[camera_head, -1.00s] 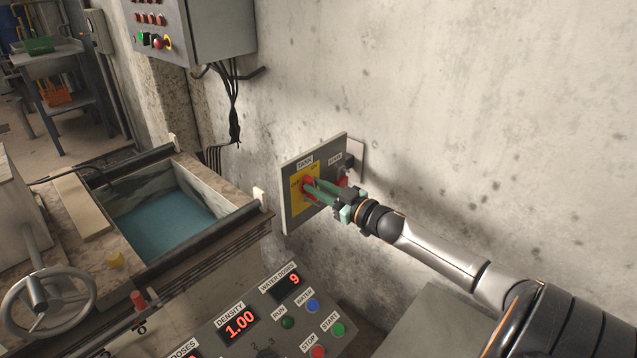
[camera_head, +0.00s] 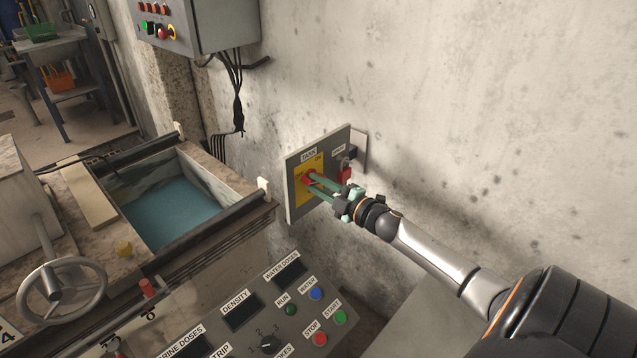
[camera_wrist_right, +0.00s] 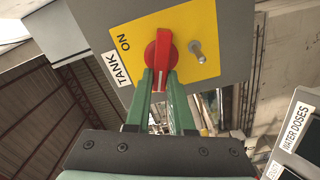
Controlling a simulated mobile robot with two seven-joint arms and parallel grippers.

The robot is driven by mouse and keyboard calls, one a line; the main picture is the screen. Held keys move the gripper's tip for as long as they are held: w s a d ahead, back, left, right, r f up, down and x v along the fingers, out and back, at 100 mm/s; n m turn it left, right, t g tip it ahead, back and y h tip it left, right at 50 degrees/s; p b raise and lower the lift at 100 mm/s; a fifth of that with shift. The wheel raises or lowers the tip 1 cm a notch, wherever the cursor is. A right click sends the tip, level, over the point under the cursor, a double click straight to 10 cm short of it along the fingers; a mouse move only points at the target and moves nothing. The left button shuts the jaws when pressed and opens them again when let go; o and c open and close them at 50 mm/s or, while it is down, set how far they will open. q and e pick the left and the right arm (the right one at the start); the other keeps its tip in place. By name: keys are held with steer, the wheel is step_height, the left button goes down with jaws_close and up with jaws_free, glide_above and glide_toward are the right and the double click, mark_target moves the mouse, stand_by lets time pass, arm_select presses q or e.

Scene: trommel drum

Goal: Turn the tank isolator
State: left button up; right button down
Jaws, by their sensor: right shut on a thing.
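The tank isolator is a red rotary handle (camera_head: 308,179) on a yellow plate, on a grey panel (camera_head: 293,208) labelled TANK at the wall. My right gripper (camera_head: 316,183) reaches it from the right, with its green fingers shut on the handle. In the right wrist view, the red handle (camera_wrist_right: 163,52) stands between the tips of the right gripper's fingers (camera_wrist_right: 161,82). The word ON shows on the yellow plate to its left, and a metal stud (camera_wrist_right: 196,50) to its right. My left gripper is not in view.
A second red part (camera_head: 345,174) sits on the same panel, just above my right gripper. A control console (camera_head: 222,335) with dark displays and coloured buttons stands below. A water tank (camera_head: 236,208) and handwheel (camera_head: 62,292) are at left, and a grey cabinet (camera_head: 222,25) hangs above.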

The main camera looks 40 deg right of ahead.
steer(key=n, duration=0.2)
steer(key=n+b, duration=0.1)
steer(key=n, duration=0.1)
steer(key=shift+a+f, duration=0.1)
steer(key=shift+f, duration=0.3)
steer(key=shift+n, duration=0.3)
steer(key=c, duration=0.8)
jaws_free()
